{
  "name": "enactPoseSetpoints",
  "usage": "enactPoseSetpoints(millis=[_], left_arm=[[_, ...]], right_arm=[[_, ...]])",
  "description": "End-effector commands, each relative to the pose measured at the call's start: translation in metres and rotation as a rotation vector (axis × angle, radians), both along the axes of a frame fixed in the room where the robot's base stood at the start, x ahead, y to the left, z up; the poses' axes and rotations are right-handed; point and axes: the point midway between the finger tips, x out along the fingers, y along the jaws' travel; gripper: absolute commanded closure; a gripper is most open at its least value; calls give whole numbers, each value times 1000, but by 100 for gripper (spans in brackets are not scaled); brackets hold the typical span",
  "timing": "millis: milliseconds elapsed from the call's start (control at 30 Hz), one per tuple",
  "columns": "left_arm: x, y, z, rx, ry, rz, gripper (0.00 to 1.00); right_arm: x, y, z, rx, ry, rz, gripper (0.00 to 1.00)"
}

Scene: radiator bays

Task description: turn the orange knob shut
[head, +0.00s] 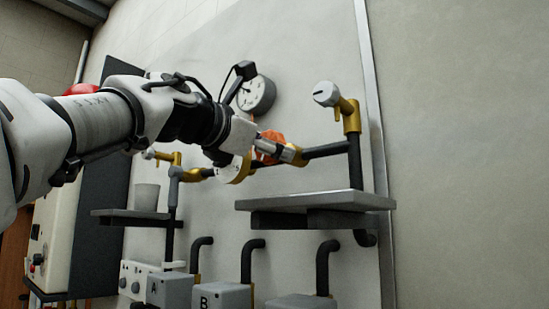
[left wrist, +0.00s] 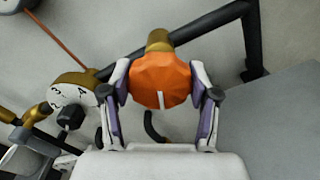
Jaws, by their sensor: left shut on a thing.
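The orange knob (head: 270,143) is a faceted knob on a brass fitting of the dark pipe on the wall panel. In the left wrist view the knob (left wrist: 160,82) sits between the two fingers, with a short white mark on its lower face. My left gripper (head: 272,150) reaches it from the left and hides part of it in the head view. In the left wrist view my left gripper (left wrist: 161,90) has one finger on each side of the knob, shut on it. My right gripper is not in view.
A numbered brass dial (left wrist: 75,92) sits left of the knob. A round gauge (head: 257,95) is above, and a grey shelf (head: 316,200) juts out below right. A brass tap (head: 350,113) is at right. Grey boxes (head: 222,297) stand below.

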Motion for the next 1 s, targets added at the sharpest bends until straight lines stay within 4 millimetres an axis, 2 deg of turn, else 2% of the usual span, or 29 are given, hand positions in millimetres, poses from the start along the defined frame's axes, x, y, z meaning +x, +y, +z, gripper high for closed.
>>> enactPoseSetpoints(millis=[1000], left_arm=[[0,0,0,765,-562,6,74]], right_arm=[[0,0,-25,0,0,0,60]])
